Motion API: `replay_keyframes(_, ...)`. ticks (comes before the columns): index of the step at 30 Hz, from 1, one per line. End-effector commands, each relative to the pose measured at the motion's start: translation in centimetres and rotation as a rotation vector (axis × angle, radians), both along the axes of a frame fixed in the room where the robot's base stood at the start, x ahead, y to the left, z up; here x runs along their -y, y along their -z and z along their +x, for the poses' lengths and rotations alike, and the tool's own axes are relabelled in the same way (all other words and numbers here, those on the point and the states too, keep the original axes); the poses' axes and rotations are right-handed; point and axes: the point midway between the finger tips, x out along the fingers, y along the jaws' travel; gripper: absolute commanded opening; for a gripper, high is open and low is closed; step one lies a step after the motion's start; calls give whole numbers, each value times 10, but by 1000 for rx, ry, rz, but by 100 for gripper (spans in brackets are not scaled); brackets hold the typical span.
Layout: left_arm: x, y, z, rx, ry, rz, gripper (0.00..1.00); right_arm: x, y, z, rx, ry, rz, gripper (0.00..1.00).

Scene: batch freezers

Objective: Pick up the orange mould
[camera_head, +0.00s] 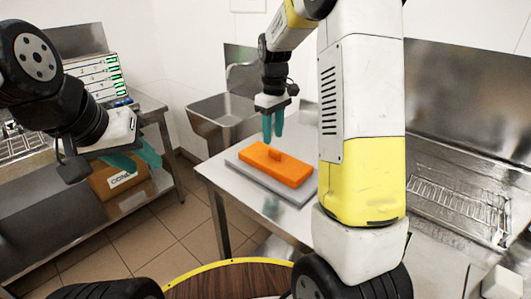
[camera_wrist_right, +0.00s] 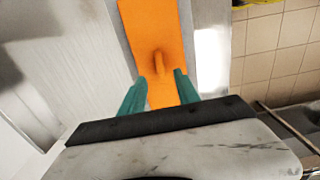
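The orange mould (camera_head: 290,172) lies flat on a grey slab on the metal table, with a small raised grip (camera_head: 275,154) in its middle. My right gripper (camera_head: 273,138) points down above the mould, apart from it. In the right wrist view, the orange mould (camera_wrist_right: 150,22) runs up from between the teal fingers of my right gripper (camera_wrist_right: 160,92), which are spread with nothing held. My left gripper (camera_head: 142,160) is at the left, far from the mould; its teal fingers are seen partly edge-on, so their opening is unclear.
The grey slab (camera_head: 302,198) sits near the front edge of the metal table (camera_head: 222,182). A sink (camera_head: 222,110) stands behind it. A labelled cardboard box (camera_head: 105,185) is on a shelf at the left. My right arm hides part of the table.

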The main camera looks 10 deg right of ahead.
Motion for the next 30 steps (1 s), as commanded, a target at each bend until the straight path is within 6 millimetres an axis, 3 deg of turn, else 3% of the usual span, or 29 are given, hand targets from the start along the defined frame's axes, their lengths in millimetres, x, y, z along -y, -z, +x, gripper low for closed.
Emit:
replay_keyframes(12, 0, 0, 0, 0, 0, 0, 36, 4, 55, -8, -1, 1, 0, 38)
replay_keyframes(22, 0, 0, 0, 0, 0, 0, 36, 4, 63, -7, 2, 2, 1, 38)
replay_keyframes(28, 0, 0, 0, 0, 0, 0, 36, 4, 63, -7, 2, 2, 1, 1)
replay_keyframes(30, 0, 0, 0, 0, 0, 0, 36, 4, 63, -7, 2, 2, 1, 0)
